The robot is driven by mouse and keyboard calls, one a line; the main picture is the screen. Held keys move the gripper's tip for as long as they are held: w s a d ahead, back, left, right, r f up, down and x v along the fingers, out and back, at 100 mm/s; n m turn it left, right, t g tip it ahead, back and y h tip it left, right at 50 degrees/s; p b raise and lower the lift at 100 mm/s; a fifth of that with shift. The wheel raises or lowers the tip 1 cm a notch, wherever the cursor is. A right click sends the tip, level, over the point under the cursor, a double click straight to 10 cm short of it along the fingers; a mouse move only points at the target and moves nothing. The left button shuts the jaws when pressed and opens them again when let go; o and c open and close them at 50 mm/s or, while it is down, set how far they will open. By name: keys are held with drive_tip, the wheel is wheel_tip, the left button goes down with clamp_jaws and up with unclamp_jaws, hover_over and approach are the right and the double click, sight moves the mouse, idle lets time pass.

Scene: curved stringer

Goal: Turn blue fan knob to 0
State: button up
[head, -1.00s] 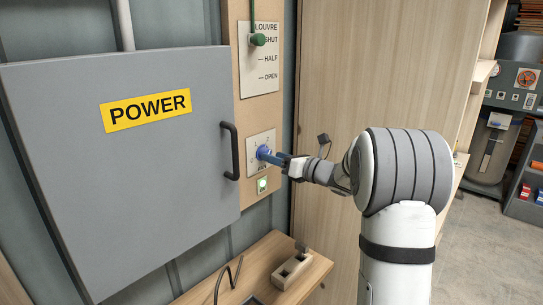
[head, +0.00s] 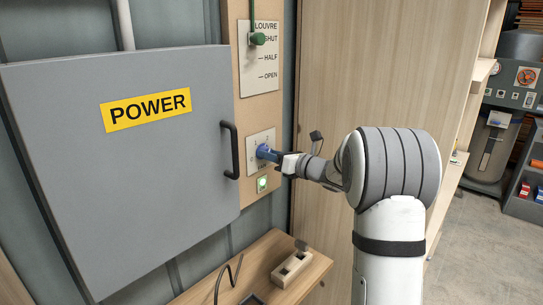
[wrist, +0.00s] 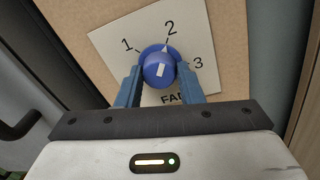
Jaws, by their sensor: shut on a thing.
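The blue fan knob (wrist: 158,72) sits on a pale square plate (wrist: 105,38) marked 1, 2 and 3, with the word FAN partly covered. Its white pointer tip is at about 2. No 0 mark shows in the wrist view; the lower left of the plate is hidden by a finger. The knob also shows in the head view (head: 264,151), small beside the cabinet handle. My gripper (wrist: 159,78) has its two blue fingers on either side of the knob and is shut on it.
A grey POWER cabinet (head: 150,180) with a black handle (head: 229,150) stands close left of the knob. A wooden panel (head: 380,70) rises to the right; a small bench (head: 310,266) is below.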

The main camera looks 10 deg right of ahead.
drive_tip(key=shift+f+b, duration=0.1)
drive_tip(key=shift+b, duration=0.3)
drive_tip(key=shift+c, duration=0.2)
drive_tip(key=shift+a+n+t+h+b, duration=0.15)
drive_tip(key=shift+n+h+b, duration=0.4)
drive_tip(key=shift+n+b, duration=6.8)
drive_tip(key=shift+d+n+t+h+b, duration=0.1)
drive_tip(key=shift+n+t+h+b, duration=0.3)
drive_tip(key=shift+n+b, duration=6.9)
drive_tip(key=m+b, duration=0.2)
drive_tip(key=b, duration=0.1)
drive_tip(key=shift+s+m, duration=0.1)
drive_tip(key=shift+m, duration=0.15)
drive_tip(key=o, duration=1)
drive_tip(key=shift+a+r, duration=0.1)
drive_tip(key=shift+r, duration=0.1)
drive_tip(key=shift+c, duration=0.2)
